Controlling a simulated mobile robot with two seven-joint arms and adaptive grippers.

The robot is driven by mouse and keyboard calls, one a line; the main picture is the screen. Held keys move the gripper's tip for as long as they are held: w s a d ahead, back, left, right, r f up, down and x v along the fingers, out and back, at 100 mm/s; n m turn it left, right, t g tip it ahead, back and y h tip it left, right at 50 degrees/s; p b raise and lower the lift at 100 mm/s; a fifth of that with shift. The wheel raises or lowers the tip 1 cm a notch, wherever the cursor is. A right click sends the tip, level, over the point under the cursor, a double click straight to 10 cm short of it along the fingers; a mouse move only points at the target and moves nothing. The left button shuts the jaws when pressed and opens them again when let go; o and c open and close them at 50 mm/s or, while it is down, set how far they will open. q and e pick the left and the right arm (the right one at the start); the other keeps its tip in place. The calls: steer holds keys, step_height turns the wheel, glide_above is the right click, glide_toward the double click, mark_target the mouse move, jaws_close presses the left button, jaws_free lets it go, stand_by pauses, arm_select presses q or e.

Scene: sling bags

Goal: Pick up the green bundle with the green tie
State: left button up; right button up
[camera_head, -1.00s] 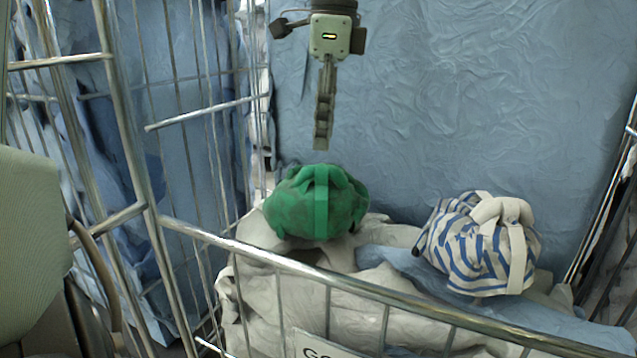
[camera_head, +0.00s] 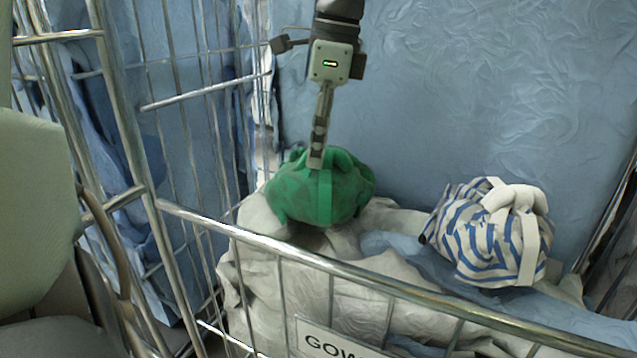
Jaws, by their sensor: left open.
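The green bundle (camera_head: 318,198) with its green tie sits on top of pale cloth in the wire cage, left of centre. My left gripper (camera_head: 317,160) hangs from above with its fingertips at the top of the bundle, by the tie's loops. I see the gripper edge-on, so one finger hides the other. It is open. Whether the fingers touch the bundle or straddle the tie I cannot tell. My right gripper is not in view.
A blue-and-white striped bundle (camera_head: 488,240) with a white tie lies to the right on blue and pale cloth. The cage's front rail (camera_head: 380,288) crosses in front, with a sign (camera_head: 335,342) below it. Wire bars (camera_head: 130,130) stand at the left.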

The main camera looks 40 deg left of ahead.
arm_select(q)
jaws_close()
steer(key=shift+w+r, duration=0.1)
steer(key=shift+r, duration=0.1)
stand_by(0.6)
